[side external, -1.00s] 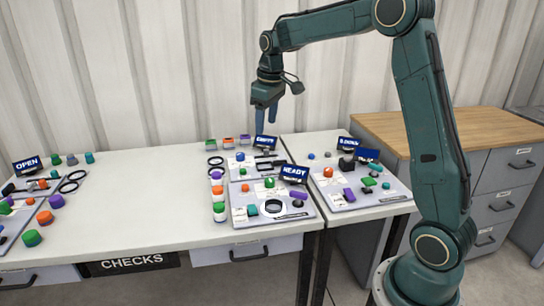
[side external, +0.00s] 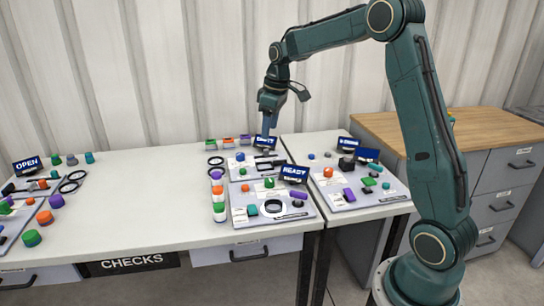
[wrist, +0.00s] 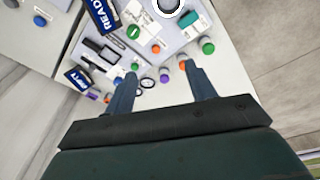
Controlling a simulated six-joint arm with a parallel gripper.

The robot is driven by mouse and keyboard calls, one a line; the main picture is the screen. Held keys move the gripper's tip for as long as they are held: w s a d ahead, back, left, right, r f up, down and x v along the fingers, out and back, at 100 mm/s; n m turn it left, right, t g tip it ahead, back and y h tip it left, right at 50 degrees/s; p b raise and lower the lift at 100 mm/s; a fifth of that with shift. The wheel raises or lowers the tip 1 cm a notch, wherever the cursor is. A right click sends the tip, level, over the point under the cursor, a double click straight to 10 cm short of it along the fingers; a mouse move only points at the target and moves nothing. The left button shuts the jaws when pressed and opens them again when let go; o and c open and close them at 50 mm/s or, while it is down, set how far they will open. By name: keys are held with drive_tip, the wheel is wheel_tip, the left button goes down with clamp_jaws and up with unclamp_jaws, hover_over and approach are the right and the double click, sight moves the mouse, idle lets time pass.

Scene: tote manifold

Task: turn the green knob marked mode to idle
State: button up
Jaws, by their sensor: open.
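A green knob (side external: 269,183) stands on the panel by the READY sign (side external: 293,174); it also shows in the wrist view (wrist: 133,31). Other green parts show on the right panel (side external: 369,181) and at the far left (side external: 32,238). The labels are too small to read, so I cannot tell which knob is marked mode or where it points. My gripper (side external: 268,128) hangs over the back edge of the table, behind the READY panel and above its surface. In the wrist view its fingers (wrist: 160,70) are apart with nothing held between them.
An orange knob (side external: 245,187) sits beside the green one. A stack of coloured pieces (side external: 219,195) stands left of the READY panel. Upright blue signs (side external: 265,143) and jars (side external: 228,141) stand at the back. The white table (side external: 140,190) is clear left of the stack.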

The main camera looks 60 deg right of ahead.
sight(270, 179)
drive_tip(key=d+f+n+t+y, duration=0.1)
drive_tip(key=d+f+n, duration=0.3)
drive_tip(key=d+f, duration=0.7)
drive_tip(key=shift+w+t+y, duration=0.2)
drive_tip(key=shift+t+y, duration=0.2)
drive_tip(key=shift+y, duration=0.4)
drive_tip(key=shift+f, duration=0.1)
drive_tip(key=x, duration=1.3)
drive_tip(key=shift+a+f, duration=0.1)
drive_tip(key=shift+f, duration=0.15)
drive_tip(key=c, duration=1)
